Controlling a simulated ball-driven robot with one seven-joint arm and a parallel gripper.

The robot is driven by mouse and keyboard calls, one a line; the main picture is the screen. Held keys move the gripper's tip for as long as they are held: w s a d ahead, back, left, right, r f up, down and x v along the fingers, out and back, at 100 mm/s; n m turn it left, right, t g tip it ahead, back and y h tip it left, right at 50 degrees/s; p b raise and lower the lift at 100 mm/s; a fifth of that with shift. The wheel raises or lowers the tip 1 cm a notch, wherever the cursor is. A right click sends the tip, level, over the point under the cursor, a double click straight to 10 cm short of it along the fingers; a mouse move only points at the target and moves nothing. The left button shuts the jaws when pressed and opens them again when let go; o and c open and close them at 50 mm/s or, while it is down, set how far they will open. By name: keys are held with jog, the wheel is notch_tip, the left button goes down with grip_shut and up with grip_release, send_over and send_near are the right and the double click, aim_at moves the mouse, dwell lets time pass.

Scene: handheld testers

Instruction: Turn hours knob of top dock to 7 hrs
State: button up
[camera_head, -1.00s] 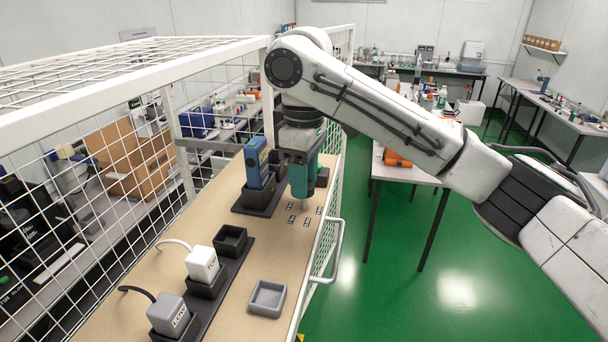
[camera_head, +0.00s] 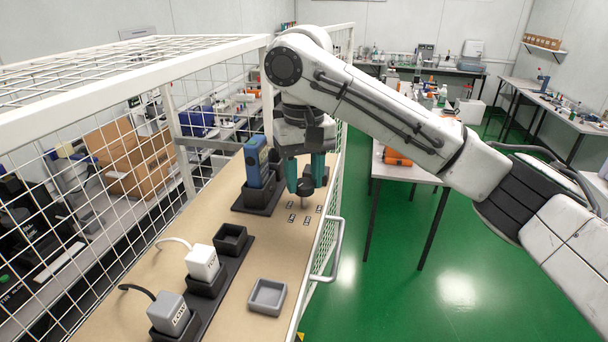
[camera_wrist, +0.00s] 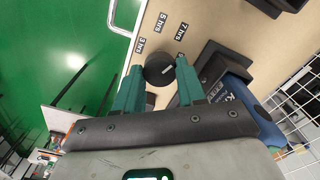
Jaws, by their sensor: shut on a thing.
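The round black hours knob (camera_wrist: 159,70) stands on the beige board beside the top dock (camera_head: 258,197); it also shows in the head view (camera_head: 304,187). My gripper (camera_wrist: 158,84) has its two teal fingers on opposite sides of the knob, shut on it; the fingers also show in the head view (camera_head: 305,174). A short pale mark lies on the right part of the knob's face in the wrist view. Labels "3 hrs" (camera_wrist: 140,46), "5 hrs" (camera_wrist: 163,22) and "7 hrs" (camera_wrist: 183,33) lie around it. I cannot tell exactly which label the mark faces.
A blue tester (camera_head: 257,162) stands in the top dock, close left of my gripper. Nearer are a white tester (camera_head: 202,262), a grey tester (camera_head: 169,312), an empty black dock (camera_head: 231,238) and a grey tray (camera_head: 267,297). White mesh caging (camera_head: 90,205) borders the board.

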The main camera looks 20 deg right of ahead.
aim_at(304, 182)
jog(key=shift+m, duration=0.7)
jog(key=o, duration=1.1)
jog(key=shift+c, duration=0.2)
notch_tip(304, 182, up, 11)
jog(key=b, duration=0.1)
jog(key=shift+f, duration=0.1)
